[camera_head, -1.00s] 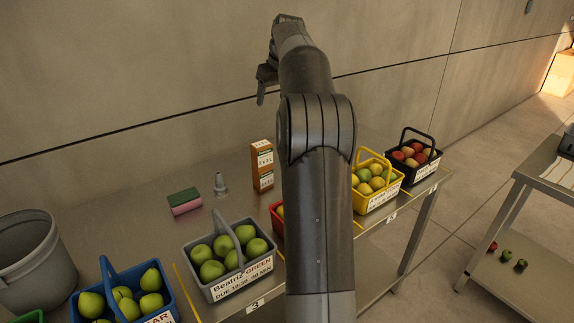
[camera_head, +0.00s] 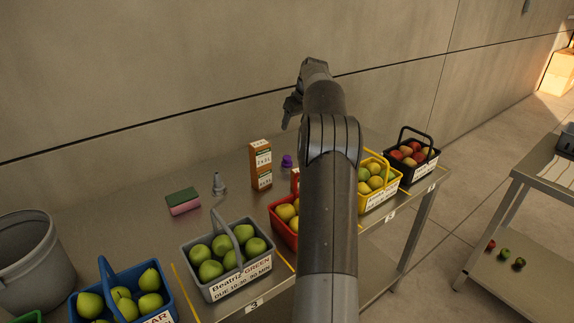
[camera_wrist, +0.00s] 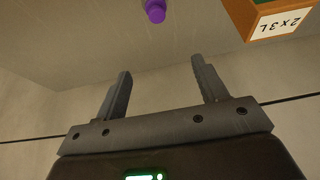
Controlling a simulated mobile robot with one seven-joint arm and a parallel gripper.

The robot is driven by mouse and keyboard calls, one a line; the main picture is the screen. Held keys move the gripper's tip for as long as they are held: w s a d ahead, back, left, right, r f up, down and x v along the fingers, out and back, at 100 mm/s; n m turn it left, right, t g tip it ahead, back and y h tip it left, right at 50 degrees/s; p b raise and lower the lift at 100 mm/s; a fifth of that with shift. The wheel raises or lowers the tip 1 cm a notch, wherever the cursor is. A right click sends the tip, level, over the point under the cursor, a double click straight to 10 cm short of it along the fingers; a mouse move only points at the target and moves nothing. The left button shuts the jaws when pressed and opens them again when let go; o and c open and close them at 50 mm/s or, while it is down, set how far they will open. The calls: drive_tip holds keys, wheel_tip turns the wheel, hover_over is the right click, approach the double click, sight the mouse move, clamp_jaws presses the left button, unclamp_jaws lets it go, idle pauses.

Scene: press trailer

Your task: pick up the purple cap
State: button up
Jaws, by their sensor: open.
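The small purple cap (camera_head: 287,160) sits on the metal table, just right of the orange and white carton and left of my arm. It also shows at the top middle of the wrist view (camera_wrist: 155,10), partly cut by the frame edge. My gripper (camera_head: 291,108) is raised near the wall, above and apart from the cap. In the wrist view its two fingers (camera_wrist: 160,80) stand wide apart with nothing between them.
The carton (camera_head: 261,165) stands close to the cap. A grey nozzle (camera_head: 219,184) and a green and pink sponge (camera_head: 183,201) lie further left. Baskets of fruit, including grey (camera_head: 234,285), red (camera_head: 279,228) and yellow (camera_head: 388,193), line the table's front.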

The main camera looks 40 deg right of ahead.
approach(288, 158)
drive_tip(key=x, duration=1)
drive_tip(key=shift+w+d+f, duration=0.1)
drive_tip(key=shift+w+f, duration=0.05)
drive_tip(key=shift+f, duration=0.2)
drive_tip(key=c, duration=1.2)
drive_tip(key=shift+o, duration=0.2)
drive_tip(key=shift+r, duration=0.1)
